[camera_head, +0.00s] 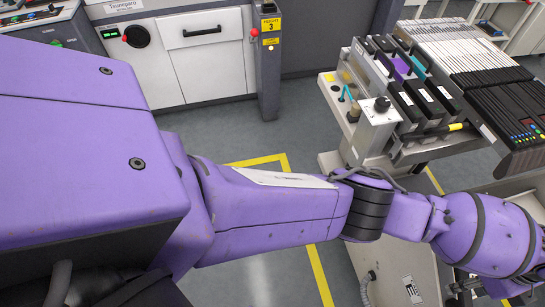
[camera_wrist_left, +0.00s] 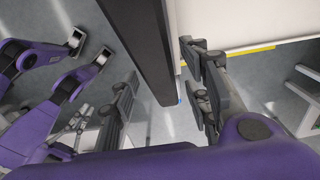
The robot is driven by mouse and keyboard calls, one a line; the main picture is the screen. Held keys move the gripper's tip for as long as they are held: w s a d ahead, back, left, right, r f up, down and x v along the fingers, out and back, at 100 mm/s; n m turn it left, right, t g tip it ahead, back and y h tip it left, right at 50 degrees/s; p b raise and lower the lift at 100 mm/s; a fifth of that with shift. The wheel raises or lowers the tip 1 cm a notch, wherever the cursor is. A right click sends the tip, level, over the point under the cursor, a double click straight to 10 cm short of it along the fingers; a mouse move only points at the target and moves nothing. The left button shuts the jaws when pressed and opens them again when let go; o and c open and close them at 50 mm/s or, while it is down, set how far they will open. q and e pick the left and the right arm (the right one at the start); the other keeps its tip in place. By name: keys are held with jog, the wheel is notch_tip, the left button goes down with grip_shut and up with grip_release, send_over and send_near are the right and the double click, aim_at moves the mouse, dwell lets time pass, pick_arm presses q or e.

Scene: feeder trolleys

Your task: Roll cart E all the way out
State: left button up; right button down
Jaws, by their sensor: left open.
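A feeder trolley (camera_head: 378,130) stands at the right in the head view, loaded with several feeders. No letter E is readable on it, so I cannot tell whether it is cart E. My left arm crosses in front of its lower part. My left gripper (camera_wrist_left: 163,72) is open in the left wrist view, with grey fingers at the left and right. A long dark bar (camera_wrist_left: 146,45) runs down between the fingers in the picture. I cannot tell whether they touch it. In the head view, the left fingers are not clear at the lower right edge. My right gripper is not visible.
A white machine front (camera_head: 203,55) with a handle and a dark post (camera_head: 268,70) stand at the back. Yellow floor tape (camera_head: 287,165) marks the grey floor near the trolley. Open floor shows between the machine and my arm.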

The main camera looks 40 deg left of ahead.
pick_arm(q)
notch_tip(320, 180, up, 12)
jog(key=shift+f, duration=0.25)
jog(key=shift+w, duration=0.1)
